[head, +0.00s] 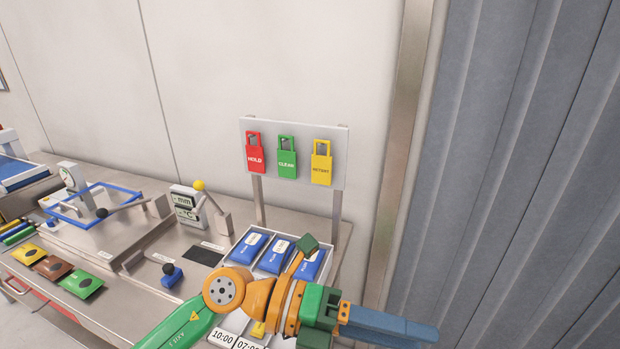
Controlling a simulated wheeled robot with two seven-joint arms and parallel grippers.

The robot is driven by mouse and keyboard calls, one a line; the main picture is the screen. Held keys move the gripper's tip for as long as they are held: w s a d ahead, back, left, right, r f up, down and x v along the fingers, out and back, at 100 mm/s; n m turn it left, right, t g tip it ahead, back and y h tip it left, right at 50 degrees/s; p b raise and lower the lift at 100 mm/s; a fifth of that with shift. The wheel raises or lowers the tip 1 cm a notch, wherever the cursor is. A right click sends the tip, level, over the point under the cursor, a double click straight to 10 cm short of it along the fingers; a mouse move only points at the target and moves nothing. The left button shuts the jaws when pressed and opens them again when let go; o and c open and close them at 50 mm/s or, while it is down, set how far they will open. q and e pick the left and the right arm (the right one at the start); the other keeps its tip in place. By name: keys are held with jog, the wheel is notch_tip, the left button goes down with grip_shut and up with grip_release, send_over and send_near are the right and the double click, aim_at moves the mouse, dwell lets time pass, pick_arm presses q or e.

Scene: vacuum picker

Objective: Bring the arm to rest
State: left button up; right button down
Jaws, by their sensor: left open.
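My left arm comes in at the bottom, with a green link, orange joints and a green block at the wrist. My left gripper (402,327) is the blue end part that points right, past the front of the tray and in front of the grey curtain. It is open, with nothing seen in it. An orange piece with a green tip (307,245) sticks up from the wrist and covers part of the tray with blue pouches (247,247). My right gripper is not in view.
A sign board (334,146) with red, green and yellow tags stands behind the tray. A grey curtain (510,170) fills the right side.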

pick_arm(q)
jog(key=w+a+r+n+t+h, duration=0.6)
jog(key=w+r+n+t, duration=0.25)
jog(key=n+t, duration=0.75)
jog(key=w+a+f+n+t+y, duration=0.45)
jog(key=a+n+t+y, duration=0.3)
jog(key=n+y, duration=0.35)
jog(key=w+a+f+n+g+y, duration=0.1)
jog(key=a+f+n+y, duration=0.4)
jog(key=f, duration=0.2)
jog(key=w+a+f+n+g+y, duration=0.1)
jog(key=a+f+n+g+y, duration=0.1)
jog(key=a+f+n+y, duration=0.3)
jog(key=s+a+f+n+g, duration=0.35)
jog(key=s+f+g, duration=0.95)
jog(key=s+f, duration=0.85)
jog(key=s+f+g+b, duration=0.1)
jog(key=s+f+b, duration=0.15)
jog(key=f, duration=1.05)
jog(key=s+f+g+b, duration=0.15)
jog(key=f+b, duration=0.25)
jog(key=f, duration=0.9)
jog(key=s+a+f+m+y+b, duration=0.1)
jog(key=s+a+f+b, duration=0.1)
jog(key=s+f, duration=0.9)
jog(key=shift+s+a+g+b, duration=0.2)
jog(key=shift+g+b, duration=0.1)
jog(key=shift+b, duration=0.5)
